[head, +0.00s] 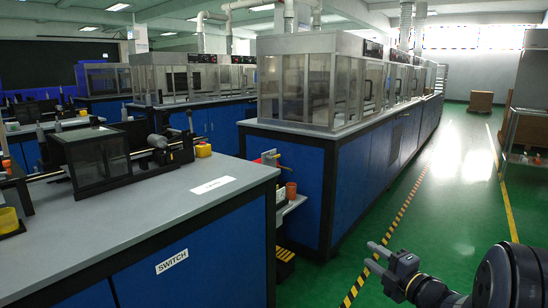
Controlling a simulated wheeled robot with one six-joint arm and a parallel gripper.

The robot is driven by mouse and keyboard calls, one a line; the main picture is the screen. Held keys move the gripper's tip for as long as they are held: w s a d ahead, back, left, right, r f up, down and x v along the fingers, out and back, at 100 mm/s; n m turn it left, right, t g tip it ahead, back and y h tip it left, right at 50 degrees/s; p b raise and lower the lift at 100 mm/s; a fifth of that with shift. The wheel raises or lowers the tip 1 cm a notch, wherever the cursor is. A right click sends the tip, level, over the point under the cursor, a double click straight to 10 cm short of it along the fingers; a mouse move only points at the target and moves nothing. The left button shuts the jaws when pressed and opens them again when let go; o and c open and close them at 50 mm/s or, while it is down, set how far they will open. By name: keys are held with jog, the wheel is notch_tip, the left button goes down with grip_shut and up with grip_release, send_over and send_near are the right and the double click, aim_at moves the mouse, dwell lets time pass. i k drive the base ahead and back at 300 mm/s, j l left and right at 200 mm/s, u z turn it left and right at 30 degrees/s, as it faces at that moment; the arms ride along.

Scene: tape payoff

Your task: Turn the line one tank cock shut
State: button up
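A small red and white fitting (268,156) with a yellowish part beside it shows in the gap between the near bench and the long bench. It may be a tank cock, but it is too small to tell its handle position or which line it belongs to. An orange-brown cup (291,190) stands below it on a small pale shelf. My gripper (373,256) is at the lower right, over the green floor, well apart from the fitting. Its two fingers are apart with nothing seen between them.
The near blue bench (210,255) with a grey top carries a dark glazed box (100,165) and a yellow block (203,150). A long blue bench (360,150) has glazed cabinets on top. The green aisle (450,200) at right is mostly clear; a cardboard box (481,100) stands far back.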

aim_at(268, 156)
jog(key=i+l+u, duration=0.15)
jog(key=i, duration=0.35)
jog(key=i+l+u, duration=0.15)
jog(key=i, duration=0.4)
jog(key=i+l+u, duration=0.15)
jog(key=i, duration=0.35)
jog(key=i+l+u, duration=0.15)
jog(key=i, duration=0.35)
jog(key=i+l+u, duration=0.15)
jog(key=i+l, duration=0.3)
